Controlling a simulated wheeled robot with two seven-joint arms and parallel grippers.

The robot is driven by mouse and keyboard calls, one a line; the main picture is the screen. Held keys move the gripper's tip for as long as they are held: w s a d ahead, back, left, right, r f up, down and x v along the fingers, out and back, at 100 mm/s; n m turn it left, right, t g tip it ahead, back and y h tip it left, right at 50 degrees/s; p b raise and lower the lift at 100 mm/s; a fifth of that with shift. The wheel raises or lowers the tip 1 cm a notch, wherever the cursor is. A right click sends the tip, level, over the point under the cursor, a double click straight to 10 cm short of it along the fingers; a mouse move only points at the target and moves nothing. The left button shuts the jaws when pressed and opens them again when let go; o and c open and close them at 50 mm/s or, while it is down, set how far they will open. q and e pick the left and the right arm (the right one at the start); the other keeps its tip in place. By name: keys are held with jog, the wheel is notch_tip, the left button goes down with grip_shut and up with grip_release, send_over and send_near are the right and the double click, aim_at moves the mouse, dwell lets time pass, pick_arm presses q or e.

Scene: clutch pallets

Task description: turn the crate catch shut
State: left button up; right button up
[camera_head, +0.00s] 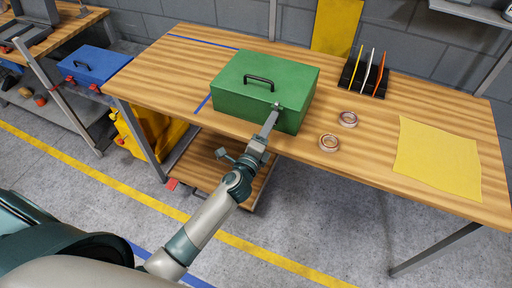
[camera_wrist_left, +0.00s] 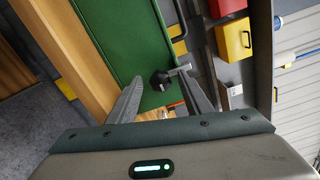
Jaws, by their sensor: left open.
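A green crate (camera_head: 262,82) with a dark top handle sits closed on the wooden table, and its green side fills the upper middle of the left wrist view (camera_wrist_left: 118,38). The dark catch (camera_wrist_left: 160,80) is on that side, with a short grey lever pointing right. My left gripper (camera_head: 276,110) is at the crate's near side, its fingers reaching up to the catch. In the left wrist view my left gripper (camera_wrist_left: 160,79) is open, one finger on each side of the catch. I cannot tell whether either finger touches it. My right gripper is not in view.
Two tape rolls (camera_head: 338,130), a yellow sheet (camera_head: 437,158) and a black rack (camera_head: 364,80) are on the table (camera_head: 390,110) right of the crate. A blue box (camera_head: 92,64) stands on the left.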

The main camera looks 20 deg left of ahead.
pick_arm(q)
jog(key=s+b, duration=0.4)
jog(key=s, duration=1.3)
jog(key=shift+a+b, duration=0.25)
jog(key=shift+b, duration=0.05)
jog(key=s+a+f+n+g, duration=0.1)
jog(key=s+f+n+g, duration=0.2)
jog(key=f, duration=1)
jog(key=s+a+f+n+g, duration=0.1)
jog(key=s+f+n+g, duration=0.15)
jog(key=f, duration=1.15)
jog(key=s+f+n+g, duration=0.3)
jog(key=f, duration=1)
jog(key=s+a+f+n+g, duration=0.1)
jog(key=s+f+n+g, duration=0.1)
jog(key=s+f, duration=0.5)
jog(key=s+a+f+n+g+b, duration=0.1)
jog(key=s+f+n+g, duration=0.2)
jog(key=s, duration=1.2)
jog(key=s+a+f+n+g, duration=0.1)
jog(key=s+f+n+g, duration=0.2)
jog(key=s+f, duration=0.8)
notch_tip(320, 180, down, 2)
jog(key=shift+a+f+n+y, duration=0.1)
jog(key=shift+a+n+y, duration=0.2)
jog(key=shift+n, duration=0.85)
